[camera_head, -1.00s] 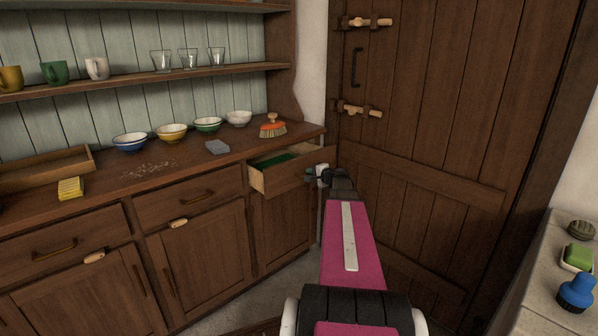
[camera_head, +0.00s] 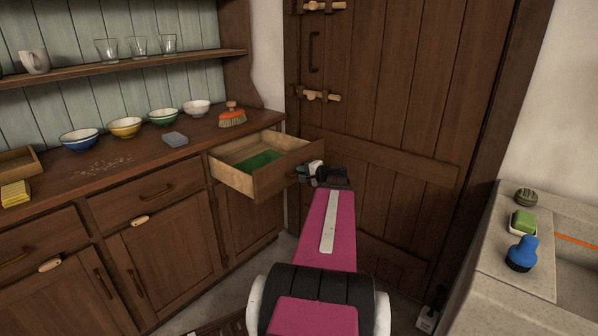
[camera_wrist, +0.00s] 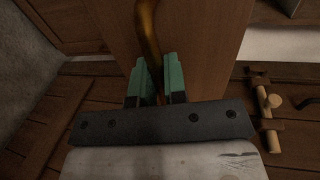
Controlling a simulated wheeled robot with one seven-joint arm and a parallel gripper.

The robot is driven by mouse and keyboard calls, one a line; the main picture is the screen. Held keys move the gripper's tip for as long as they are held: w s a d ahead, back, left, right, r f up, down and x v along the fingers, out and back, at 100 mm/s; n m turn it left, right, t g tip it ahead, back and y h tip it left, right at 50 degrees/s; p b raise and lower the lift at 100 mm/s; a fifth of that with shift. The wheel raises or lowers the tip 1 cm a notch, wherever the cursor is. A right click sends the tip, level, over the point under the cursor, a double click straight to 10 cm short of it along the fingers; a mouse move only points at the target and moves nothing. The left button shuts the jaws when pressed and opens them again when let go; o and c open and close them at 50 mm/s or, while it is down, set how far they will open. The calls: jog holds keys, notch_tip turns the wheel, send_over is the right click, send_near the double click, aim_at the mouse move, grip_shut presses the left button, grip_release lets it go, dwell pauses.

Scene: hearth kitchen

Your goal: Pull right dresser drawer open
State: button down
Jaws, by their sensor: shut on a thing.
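The right dresser drawer (camera_head: 262,163) stands pulled well out of the dresser, and a green lining or item (camera_head: 258,160) shows inside it. My gripper (camera_head: 311,172) is at the drawer's front. In the wrist view my gripper (camera_wrist: 152,82) has its two green fingers closed around the curved brass handle (camera_wrist: 149,35) on the drawer's wooden front (camera_wrist: 195,50). The handle is hidden behind my gripper in the head view.
The plank door (camera_head: 385,110) stands just behind and right of the drawer. Bowls, a grey sponge (camera_head: 174,139) and an orange brush (camera_head: 232,117) sit on the dresser top (camera_head: 120,160). A stone sink counter (camera_head: 500,270) stands at the right.

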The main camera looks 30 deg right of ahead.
jog(key=c, duration=1.2)
grip_release()
jog(key=v, duration=1)
jog(key=shift+s+d, duration=0.1)
jog(key=shift+s, duration=0.25)
jog(key=shift+s, duration=0.1)
